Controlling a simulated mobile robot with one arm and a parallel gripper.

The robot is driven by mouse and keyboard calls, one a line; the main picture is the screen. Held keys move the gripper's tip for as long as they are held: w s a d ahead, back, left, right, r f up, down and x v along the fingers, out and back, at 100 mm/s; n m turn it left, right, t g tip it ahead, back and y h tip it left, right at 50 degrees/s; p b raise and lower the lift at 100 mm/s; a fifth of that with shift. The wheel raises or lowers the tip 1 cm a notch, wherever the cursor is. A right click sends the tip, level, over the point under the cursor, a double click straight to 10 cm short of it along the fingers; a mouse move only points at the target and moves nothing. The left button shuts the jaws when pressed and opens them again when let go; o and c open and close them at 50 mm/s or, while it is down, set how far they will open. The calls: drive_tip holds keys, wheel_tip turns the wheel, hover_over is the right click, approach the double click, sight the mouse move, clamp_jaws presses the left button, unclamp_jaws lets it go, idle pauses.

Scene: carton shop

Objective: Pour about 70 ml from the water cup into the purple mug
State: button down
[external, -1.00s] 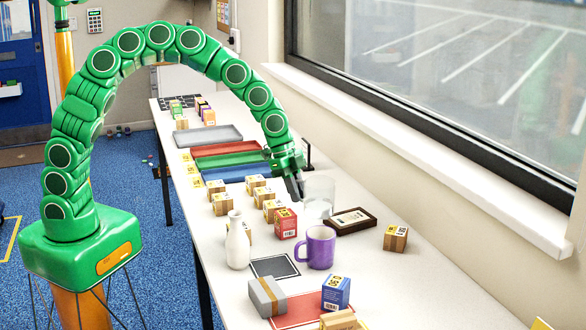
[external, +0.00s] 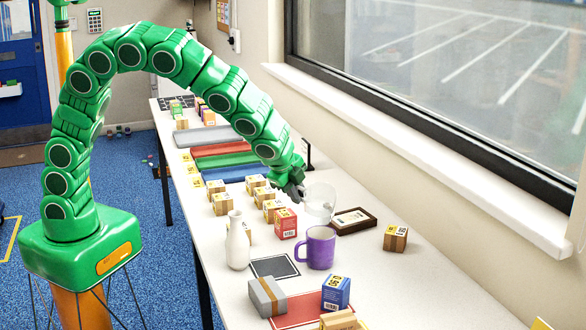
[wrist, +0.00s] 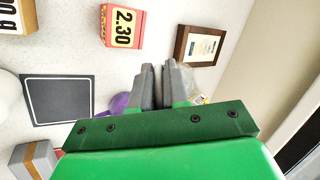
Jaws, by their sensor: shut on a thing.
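My gripper (external: 295,192) is shut on the clear water cup (external: 320,203). The cup is tilted, and its water level is hard to make out. In the wrist view the grey fingers (wrist: 160,75) are close together, with a sliver of the clear cup (wrist: 188,78) beside them. The purple mug (external: 316,248) stands upright on the table, nearer the external camera than the cup. The cup is not over the mug in the external view. The mug (wrist: 119,103) is partly hidden behind my gripper in the wrist view; its inside is not clearly visible.
A red box (external: 285,224) stands left of the mug, with a white bottle (external: 237,242) further left. A dark framed card (external: 352,220) lies right of the cup. A black mat (external: 274,267) and a blue box (external: 336,293) lie nearer the camera. The table's right side is mostly clear.

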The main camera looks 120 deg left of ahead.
sight(297, 188)
drive_tip(key=shift+w+d+r+y, duration=0.1)
drive_tip(key=shift+d+r+y, duration=0.2)
drive_tip(key=shift+y, duration=0.1)
drive_tip(key=shift+w+d+f+g+y, duration=0.1)
drive_tip(key=shift+w+d+g+y, duration=0.15)
drive_tip(key=shift+y, duration=0.45)
drive_tip(key=shift+d+r+g+y+p, duration=0.1)
drive_tip(key=shift+r+g+y+p, duration=0.25)
drive_tip(key=shift+r+y+p, duration=0.25)
drive_tip(key=shift+w+y+p, duration=0.1)
drive_tip(key=shift+y+p, duration=0.5)
drive_tip(key=shift+p, duration=0.1)
drive_tip(key=shift+d+r, duration=0.1)
drive_tip(key=shift+d+r+y+p, duration=0.2)
drive_tip(key=shift+y+p, duration=0.4)
drive_tip(key=shift+p, duration=0.65)
drive_tip(key=shift+d+f+y+p, duration=0.2)
drive_tip(key=shift+d+y+p, duration=0.1)
drive_tip(key=shift+p, duration=0.55)
drive_tip(key=shift+w+d+f+g+y, duration=0.1)
drive_tip(key=shift+d+f+g+y, duration=0.1)
drive_tip(key=shift+f+g+y, duration=0.1)
drive_tip(key=shift+d, duration=0.1)
